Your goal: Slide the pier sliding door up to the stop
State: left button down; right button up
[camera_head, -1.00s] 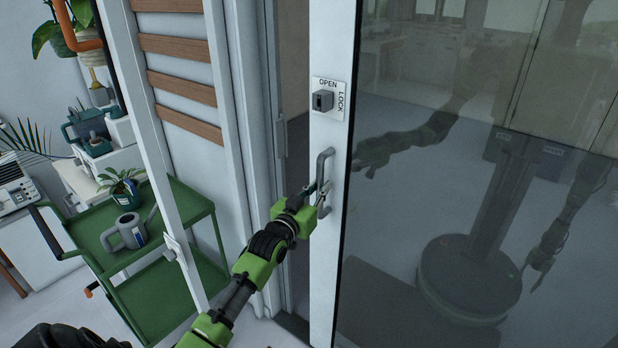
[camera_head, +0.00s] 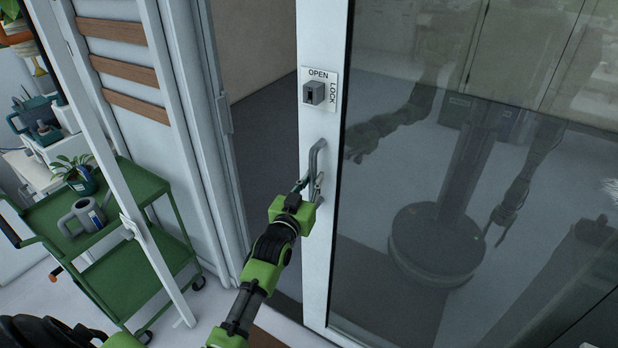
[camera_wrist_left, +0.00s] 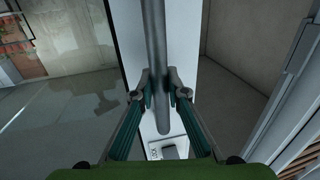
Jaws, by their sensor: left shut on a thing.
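The sliding door (camera_head: 318,236) has a white frame and a dark glass pane (camera_head: 400,200). It stands partly open, with a gap between it and the white jamb on the left. Its grey bar handle (camera_head: 316,158) sits below the lock plate (camera_head: 318,92), which is marked OPEN and LOCK. My left gripper (camera_head: 308,188) is shut on the handle. In the left wrist view the handle bar (camera_wrist_left: 156,60) runs between the two fingers (camera_wrist_left: 158,92). My right gripper shows only as a reflection in the glass.
A green cart (camera_head: 142,182) with a grey watering can (camera_head: 80,216) and a small potted plant (camera_head: 76,174) stands at the left. The white jamb (camera_head: 208,150) is left of the opening. The floor in the gap looks clear.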

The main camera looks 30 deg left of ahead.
pick_arm(q)
jog(key=shift+r, duration=0.3)
jog(key=c, duration=2)
grip_release()
jog(key=shift+w, duration=0.1)
jog(key=shift+f, duration=0.15)
jog(key=shift+s+f, duration=0.1)
jog(key=shift+s, duration=0.2)
jog(key=s, duration=0.3)
jog(key=s+d, duration=0.1)
jog(key=s, duration=0.7)
jog(key=shift+s+d, duration=0.15)
jog(key=shift+d, duration=0.05)
